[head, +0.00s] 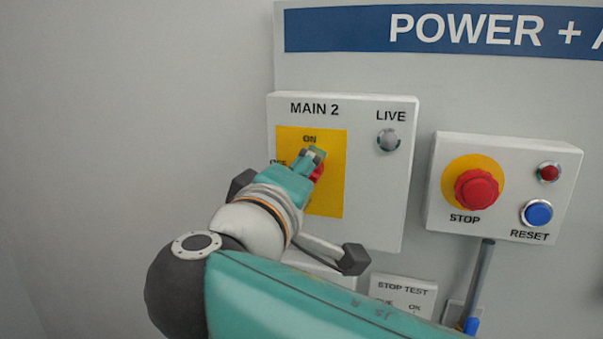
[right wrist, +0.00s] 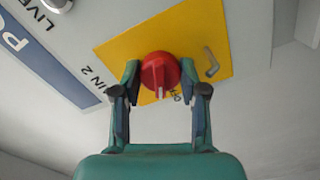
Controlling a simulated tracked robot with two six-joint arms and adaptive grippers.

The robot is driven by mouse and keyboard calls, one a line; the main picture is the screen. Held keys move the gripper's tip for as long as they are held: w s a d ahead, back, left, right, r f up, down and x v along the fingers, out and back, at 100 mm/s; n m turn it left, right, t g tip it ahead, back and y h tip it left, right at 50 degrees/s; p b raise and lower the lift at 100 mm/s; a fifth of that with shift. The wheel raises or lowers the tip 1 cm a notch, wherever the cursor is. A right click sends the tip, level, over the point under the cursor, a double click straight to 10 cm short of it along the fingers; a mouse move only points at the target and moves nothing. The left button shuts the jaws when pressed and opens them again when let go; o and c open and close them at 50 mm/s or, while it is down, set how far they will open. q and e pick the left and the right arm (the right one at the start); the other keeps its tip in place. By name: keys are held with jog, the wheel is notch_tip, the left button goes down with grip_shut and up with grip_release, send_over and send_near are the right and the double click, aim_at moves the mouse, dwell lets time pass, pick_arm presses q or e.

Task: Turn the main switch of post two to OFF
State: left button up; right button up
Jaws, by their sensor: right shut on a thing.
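The MAIN 2 box (head: 375,200) carries a yellow plate (head: 331,195) with ON at its top and a partly covered OFF at its left. The red main switch knob (head: 318,171) shows behind my right gripper (head: 314,156). In the right wrist view, the fingers of my right gripper (right wrist: 160,90) stand on both sides of the red knob (right wrist: 157,70), shut on it. The knob's white mark points down in that view, close to the OFF lettering (right wrist: 176,97), seemingly between ON and OFF. My left gripper is not in view.
A grey LIVE lamp (head: 388,139) sits right of the plate. The STOP box (head: 530,180) to the right has a red mushroom button (head: 478,189) and blue RESET button (head: 538,213). A STOP TEST box (head: 403,293) is below. Wall at left is clear.

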jog(key=n+p, duration=0.1)
jog(key=n, duration=0.2)
jog(key=shift+a+f+n, duration=0.1)
jog(key=shift+n, duration=0.7)
jog(key=shift+f, duration=0.15)
jog(key=o, duration=1.1)
jog(key=shift+o, duration=0.2)
jog(key=shift+s+a, duration=0.1)
jog(key=v, duration=0.7)
jog(key=shift+s+r, duration=0.3)
jog(key=shift+s, duration=0.1)
